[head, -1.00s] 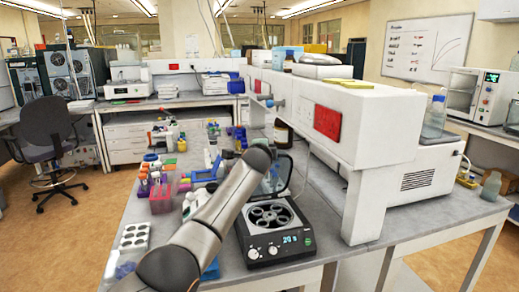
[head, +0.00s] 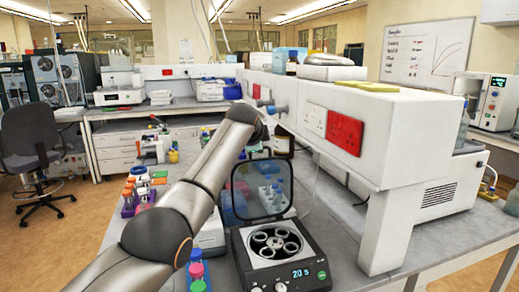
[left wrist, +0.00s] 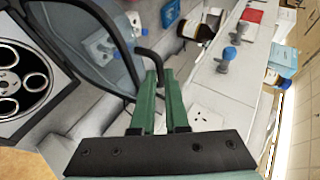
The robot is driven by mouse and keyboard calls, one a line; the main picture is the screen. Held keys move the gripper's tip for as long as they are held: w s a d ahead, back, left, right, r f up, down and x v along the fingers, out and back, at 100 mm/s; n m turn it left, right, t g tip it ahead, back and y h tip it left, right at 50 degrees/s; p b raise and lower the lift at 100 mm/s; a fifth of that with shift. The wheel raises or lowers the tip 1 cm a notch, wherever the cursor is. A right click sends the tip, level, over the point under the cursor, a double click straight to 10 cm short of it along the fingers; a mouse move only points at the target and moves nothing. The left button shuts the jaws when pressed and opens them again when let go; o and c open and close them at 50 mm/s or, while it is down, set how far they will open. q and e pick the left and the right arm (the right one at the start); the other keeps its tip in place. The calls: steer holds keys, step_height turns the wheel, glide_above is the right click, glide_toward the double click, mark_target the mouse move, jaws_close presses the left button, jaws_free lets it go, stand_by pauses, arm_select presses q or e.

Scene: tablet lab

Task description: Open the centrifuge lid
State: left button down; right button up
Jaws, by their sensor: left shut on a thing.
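The black centrifuge (head: 297,272) stands on the bench at the front, with its round rotor uncovered and a lit display. Its clear, dark-framed lid (head: 262,190) stands raised, roughly upright, at the back of the housing. In the left wrist view, the rotor (left wrist: 22,82) is at the left edge and the lid (left wrist: 82,45) is beside my fingers. My left gripper (left wrist: 161,82) is shut on the lid's black bent handle (left wrist: 152,56). In the head view my left arm reaches up past the lid, and its gripper is hidden. My right gripper is not in view.
A white raised shelf (head: 375,118) with a red panel runs close along the right of the centrifuge. A purple tube rack (head: 130,204) and colour-capped tubes (head: 197,272) stand to the left. A brown bottle (left wrist: 200,22) shows behind the handle.

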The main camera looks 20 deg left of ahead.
arm_select(q)
steer(key=shift+w+a+r, duration=0.15)
steer(key=shift+w+r, duration=0.05)
steer(key=shift+r, duration=0.55)
steer(key=c, duration=0.9)
jaws_free()
steer(key=shift+s, duration=0.2)
steer(key=shift+c, duration=0.2)
steer(key=shift+w+f, duration=0.1)
steer(key=shift+f, duration=0.1)
